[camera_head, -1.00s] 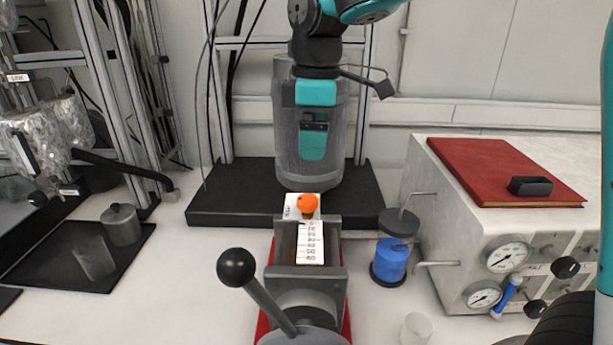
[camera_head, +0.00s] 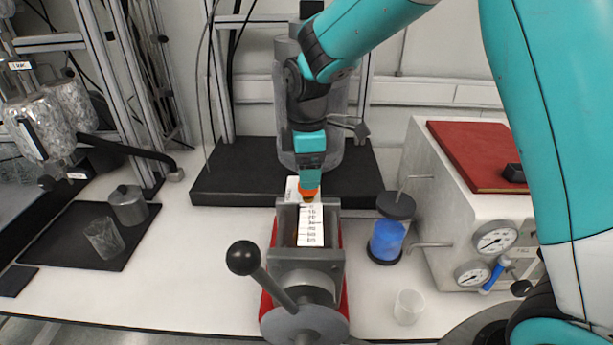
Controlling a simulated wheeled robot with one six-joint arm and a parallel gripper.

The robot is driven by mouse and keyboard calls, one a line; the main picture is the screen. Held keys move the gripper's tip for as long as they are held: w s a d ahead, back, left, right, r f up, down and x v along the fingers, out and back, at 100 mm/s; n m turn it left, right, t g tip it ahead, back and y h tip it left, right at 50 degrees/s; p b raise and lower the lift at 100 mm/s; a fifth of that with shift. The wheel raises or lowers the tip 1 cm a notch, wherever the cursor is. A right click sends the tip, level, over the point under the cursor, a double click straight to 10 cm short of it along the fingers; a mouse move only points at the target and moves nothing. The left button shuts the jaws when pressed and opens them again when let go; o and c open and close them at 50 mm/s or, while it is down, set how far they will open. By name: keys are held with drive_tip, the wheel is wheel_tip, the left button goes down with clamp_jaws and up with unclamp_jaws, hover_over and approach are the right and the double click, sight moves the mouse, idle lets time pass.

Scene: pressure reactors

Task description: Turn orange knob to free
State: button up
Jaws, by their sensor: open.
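The orange knob (camera_head: 307,192) sits on a white labelled plate (camera_head: 311,225) with a printed scale, held between the jaws of a grey vise (camera_head: 305,262). My gripper (camera_head: 308,182) points down right at the knob and covers most of its top. Only the lower part of the knob shows. The gripper is open, with its finger ends at or just around the knob; whether they touch it cannot be told from here.
The vise handle with a black ball (camera_head: 243,257) rises at the front left. A blue container (camera_head: 386,240) and a clear beaker (camera_head: 408,306) stand to the right. A gauge box (camera_head: 450,185) is further right. A black tray (camera_head: 60,240) with vessels lies left.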

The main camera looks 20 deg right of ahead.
drive_tip(key=shift+f, duration=1.75)
drive_tip(key=c, duration=0.9)
drive_tip(key=shift+c, duration=0.2)
